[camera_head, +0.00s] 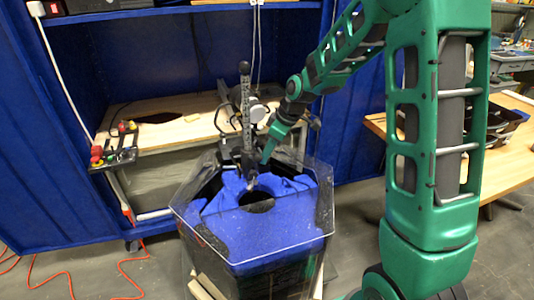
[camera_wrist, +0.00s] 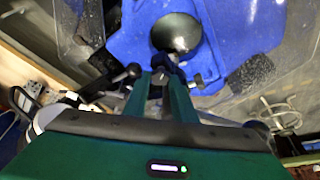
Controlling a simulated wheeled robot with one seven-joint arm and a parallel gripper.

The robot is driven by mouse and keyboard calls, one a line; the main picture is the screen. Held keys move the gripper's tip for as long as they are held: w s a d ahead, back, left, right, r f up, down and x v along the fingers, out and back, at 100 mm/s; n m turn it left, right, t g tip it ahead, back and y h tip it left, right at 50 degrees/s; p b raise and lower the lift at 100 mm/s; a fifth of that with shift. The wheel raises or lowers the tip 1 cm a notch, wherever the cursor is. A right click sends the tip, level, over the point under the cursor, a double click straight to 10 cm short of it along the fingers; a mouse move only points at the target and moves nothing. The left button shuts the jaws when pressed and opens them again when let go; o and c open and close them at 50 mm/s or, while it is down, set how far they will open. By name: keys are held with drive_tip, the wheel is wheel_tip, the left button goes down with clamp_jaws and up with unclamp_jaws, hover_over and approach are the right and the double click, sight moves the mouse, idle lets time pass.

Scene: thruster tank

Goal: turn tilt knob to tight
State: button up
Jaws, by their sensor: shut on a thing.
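A small dark knob (camera_wrist: 167,62) sits between the fingertips of my gripper (camera_wrist: 162,78) in the wrist view, and I take it to be the tilt knob. My gripper is shut on it; the two green fingers close in from either side and hide part of it. In the head view my gripper (camera_head: 266,156) reaches down beside the upright thruster column (camera_head: 246,112), above the tank's blue insert. The knob is too small and covered to make out there. The frames do not show whether it is tight or loose.
The clear-walled hexagonal tank (camera_head: 255,262) with its blue insert (camera_head: 290,220) stands below my gripper. A second dark ball-ended handle (camera_wrist: 132,71) is just left of the fingers. A wooden table (camera_head: 510,165) is at right; a control box (camera_head: 118,150) hangs at left.

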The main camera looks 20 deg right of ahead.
drive_tip(key=shift+w+r, duration=0.15)
drive_tip(key=shift+w, duration=0.05)
drive_tip(key=o, duration=0.8)
drive_tip(key=shift+c, duration=0.2)
drive_tip(key=v, duration=1)
drive_tip(key=shift+s+r, duration=0.15)
drive_tip(key=shift+r, duration=0.05)
drive_tip(key=shift+d, duration=0.1)
